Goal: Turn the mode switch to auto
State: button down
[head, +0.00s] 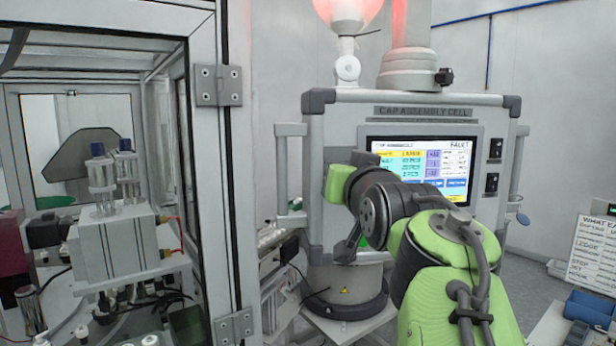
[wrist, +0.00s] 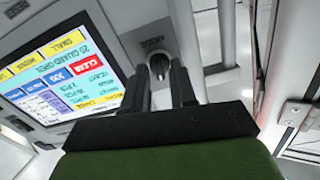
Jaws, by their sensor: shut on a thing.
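The knob's pointer direction is mostly hidden between the fingers.
The touchscreen (head: 428,160) reads FAULT; it also shows close beside my gripper in the wrist view (wrist: 62,75). A handle (head: 284,175) sticks out at the panel's left. A framed glass enclosure (head: 222,180) stands at left. Blue bins (head: 590,309) are at lower right.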

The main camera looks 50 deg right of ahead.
jog(key=shift+f+m, duration=0.15)
jog(key=shift+m, duration=3.35)
jog(key=c, duration=0.9)
grip_release()
jog(key=shift+s, duration=0.15)
jog(key=b+v, duration=0.3)
jog(key=v, duration=1.2)
jog(key=shift+s+a, duration=0.15)
jog(key=shift+s, duration=0.1)
